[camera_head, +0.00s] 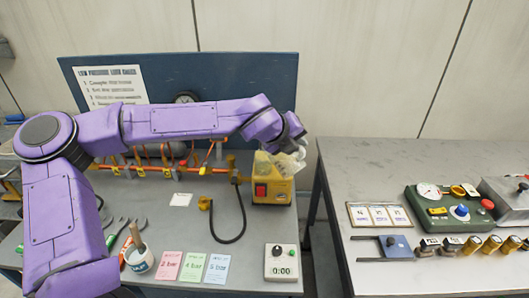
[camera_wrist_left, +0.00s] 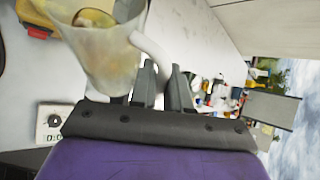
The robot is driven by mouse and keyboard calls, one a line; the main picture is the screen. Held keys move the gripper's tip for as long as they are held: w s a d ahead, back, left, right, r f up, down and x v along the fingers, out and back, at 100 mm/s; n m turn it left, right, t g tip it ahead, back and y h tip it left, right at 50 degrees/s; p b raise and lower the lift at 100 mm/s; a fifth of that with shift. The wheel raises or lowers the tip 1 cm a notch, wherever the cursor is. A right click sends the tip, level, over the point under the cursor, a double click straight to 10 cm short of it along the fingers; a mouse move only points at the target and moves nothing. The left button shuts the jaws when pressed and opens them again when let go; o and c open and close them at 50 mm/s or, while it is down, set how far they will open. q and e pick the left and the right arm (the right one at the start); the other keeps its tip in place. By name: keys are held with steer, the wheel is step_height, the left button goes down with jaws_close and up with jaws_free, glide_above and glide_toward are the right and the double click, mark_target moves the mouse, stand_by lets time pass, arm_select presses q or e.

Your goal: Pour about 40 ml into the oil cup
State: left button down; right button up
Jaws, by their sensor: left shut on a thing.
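My left gripper (camera_head: 296,142) is over the back right of the left bench, shut on the handle of a translucent jug (camera_head: 283,163). The jug also shows in the left wrist view (camera_wrist_left: 103,52), with yellowish liquid inside; its handle is at the gripper's fingers (camera_wrist_left: 165,88). In the head view the jug is right above a yellow unit (camera_head: 272,190) with a red switch. I cannot make out the oil cup for certain; the jug and gripper cover the top of the yellow unit. I see no stream of liquid. My right gripper is not in view.
A small white meter reading 0:00 (camera_head: 281,263) stands at the bench's front right. A hose (camera_head: 240,222) curls mid-bench. A gap separates the right bench (camera_head: 365,172).

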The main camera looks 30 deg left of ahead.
arm_select(q)
steer(key=shift+w+a+r+n+h+p, duration=0.1)
steer(key=shift+a+r+n+h+p, duration=0.35)
steer(key=shift+p, duration=0.9)
steer(key=shift+w+a+r+n+h+p, duration=0.15)
steer(key=shift+a+r+h+p, duration=0.35)
steer(key=shift+r+p, duration=0.6)
stand_by(1.8)
steer(key=shift+m+y, duration=0.5)
steer(key=shift+y, duration=0.35)
steer(key=f+b, duration=0.1)
steer(key=b, duration=0.1)
steer(key=d+f+b, duration=0.1)
steer(key=f+b, duration=0.2)
steer(key=b, duration=0.1)
steer(key=shift+s+d+f+b, duration=0.3)
steer(key=shift+s+f+b, duration=0.05)
steer(key=shift+f+b, duration=0.05)
steer(key=shift+d+f+m+y+b, duration=0.1)
steer(key=shift+d+m+y+b, duration=0.2)
steer(key=shift+y+b, duration=0.3)
steer(key=shift+w+d+r+p, duration=0.15)
steer(key=shift+d+r+p, duration=0.05)
steer(key=shift+r+p, duration=0.2)
steer(key=shift+w, duration=0.1)
steer(key=shift+s+a+r, duration=0.15)
steer(key=shift+s+a, duration=0.1)
steer(key=shift+s, duration=0.05)
steer(key=shift+w+d, duration=0.15)
steer(key=shift+d, duration=0.05)
